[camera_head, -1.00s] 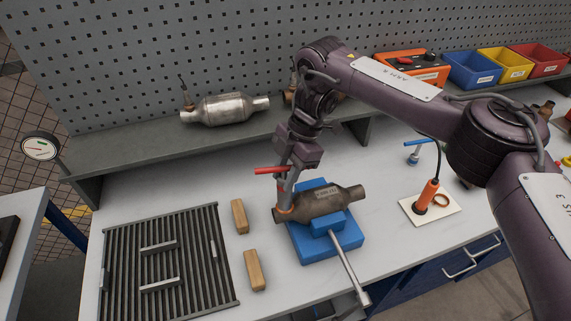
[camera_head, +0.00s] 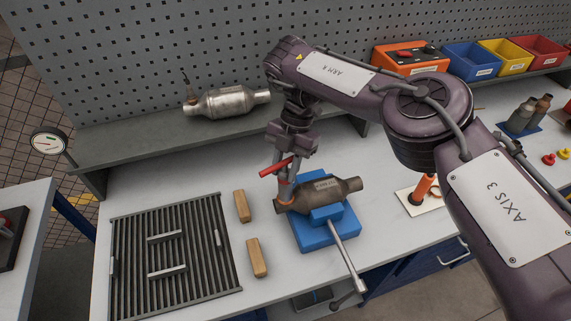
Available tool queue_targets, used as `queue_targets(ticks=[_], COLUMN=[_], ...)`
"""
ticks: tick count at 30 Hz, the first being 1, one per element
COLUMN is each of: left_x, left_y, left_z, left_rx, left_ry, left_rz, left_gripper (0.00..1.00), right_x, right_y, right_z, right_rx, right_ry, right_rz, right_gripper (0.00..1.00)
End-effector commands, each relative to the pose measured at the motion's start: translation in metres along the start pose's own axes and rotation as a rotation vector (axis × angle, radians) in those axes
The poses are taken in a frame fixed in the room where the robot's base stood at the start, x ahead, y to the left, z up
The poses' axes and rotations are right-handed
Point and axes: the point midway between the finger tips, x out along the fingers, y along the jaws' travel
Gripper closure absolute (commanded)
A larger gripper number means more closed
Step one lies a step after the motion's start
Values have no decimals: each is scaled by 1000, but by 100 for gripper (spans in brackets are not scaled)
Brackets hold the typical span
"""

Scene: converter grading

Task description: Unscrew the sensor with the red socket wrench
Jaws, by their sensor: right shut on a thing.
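A brown catalytic converter (camera_head: 336,190) lies clamped in the blue vise (camera_head: 338,236) on the bench. The red socket wrench (camera_head: 271,169) stands upright over the left end of the converter, with its red cross handle tilted up to the right. My right gripper (camera_head: 290,166) is shut on the wrench just above the converter. The sensor is hidden under the wrench, and I cannot tell how far it is threaded. My left gripper is not in view.
Two wooden blocks (camera_head: 241,206) and a slatted grey rack (camera_head: 172,285) are left of the vise. The vise's metal lever (camera_head: 347,255) sticks out toward the front edge. A silver converter (camera_head: 228,102) sits on the back shelf.

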Motion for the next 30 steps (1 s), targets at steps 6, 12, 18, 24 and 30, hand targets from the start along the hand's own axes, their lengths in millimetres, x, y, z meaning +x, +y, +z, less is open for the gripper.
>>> queue_targets(ticks=[6, 12, 18, 24, 30], left_x=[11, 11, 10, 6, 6], left_y=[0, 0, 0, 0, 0], left_z=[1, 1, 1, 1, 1], left_rx=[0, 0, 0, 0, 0], left_ry=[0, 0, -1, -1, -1], left_rz=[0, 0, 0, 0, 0], left_gripper=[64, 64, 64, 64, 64], right_x=[2, 0, 0, 0, 0], right_y=[1, 1, 1, 0, 0], right_z=[0, -1, -1, -2, -1], right_rx=[-95, -112, -104, -43, -33], right_ry=[-2, 2, 4, 8, 4], right_rz=[-39, -44, -40, -16, -13], right_gripper=[100, 100, 100, 100, 100])
